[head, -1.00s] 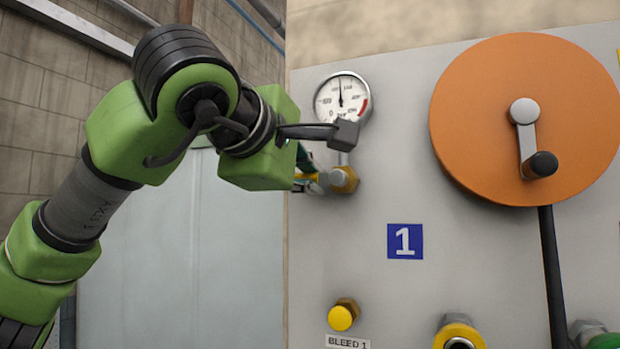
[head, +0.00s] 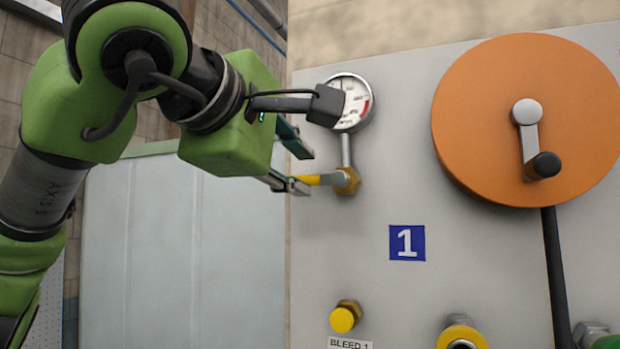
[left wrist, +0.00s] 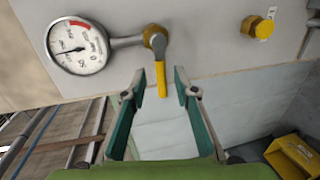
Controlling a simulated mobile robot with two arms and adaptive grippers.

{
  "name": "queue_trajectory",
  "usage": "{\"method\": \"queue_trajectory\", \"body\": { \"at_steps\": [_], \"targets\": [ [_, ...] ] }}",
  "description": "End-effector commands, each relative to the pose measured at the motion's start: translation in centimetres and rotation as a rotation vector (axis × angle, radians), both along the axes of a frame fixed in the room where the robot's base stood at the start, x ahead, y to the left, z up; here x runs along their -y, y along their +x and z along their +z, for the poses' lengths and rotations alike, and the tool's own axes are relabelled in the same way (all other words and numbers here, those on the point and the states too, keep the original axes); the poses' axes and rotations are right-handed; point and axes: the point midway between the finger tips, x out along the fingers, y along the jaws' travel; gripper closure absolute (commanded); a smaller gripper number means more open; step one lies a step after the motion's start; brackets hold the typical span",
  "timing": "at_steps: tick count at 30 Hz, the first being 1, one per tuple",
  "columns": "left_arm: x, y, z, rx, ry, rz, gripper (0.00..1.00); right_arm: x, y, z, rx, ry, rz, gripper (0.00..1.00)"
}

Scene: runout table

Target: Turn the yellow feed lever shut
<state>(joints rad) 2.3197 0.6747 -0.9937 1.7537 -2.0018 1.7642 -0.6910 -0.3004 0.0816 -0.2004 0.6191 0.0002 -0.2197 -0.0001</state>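The yellow feed lever (head: 322,180) sticks out to the left from its brass valve (head: 347,181) under the gauge, roughly level. In the left wrist view the lever (left wrist: 161,78) hangs from the brass hub (left wrist: 154,39), its free end in the gap between the fingers. My left gripper (head: 308,170) is open and empty at the lever's free end. In the left wrist view its green fingers (left wrist: 161,84) stand apart on both sides of the lever, with clear gaps. I cannot tell how far the lever reaches between them. My right gripper is in neither view.
A pressure gauge (head: 356,96) sits just above the lever, partly covered by my left gripper's camera part. An orange disc with a crank (head: 470,100), a blue "1" sign (head: 407,243) and a yellow bleed knob (head: 342,319) are on the grey panel (head: 395,150).

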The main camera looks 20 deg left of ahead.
Motion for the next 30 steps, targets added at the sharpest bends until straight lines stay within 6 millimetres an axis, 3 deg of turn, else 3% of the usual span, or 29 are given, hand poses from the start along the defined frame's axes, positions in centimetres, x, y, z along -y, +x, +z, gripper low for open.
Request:
{"method": "queue_trajectory", "body": {
  "at_steps": [3,10,30],
  "targets": [
    [-0.1,-2.6,0.6,0.003,0.0,0.0,0.72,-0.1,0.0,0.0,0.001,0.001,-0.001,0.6],
    [-0.1,-5.6,1.1,0.0,0.001,0.0,0.72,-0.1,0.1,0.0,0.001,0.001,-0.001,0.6],
    [-0.2,-6.2,1.2,-0.001,0.001,0.0,0.72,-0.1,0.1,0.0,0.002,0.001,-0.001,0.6]
  ]
}}
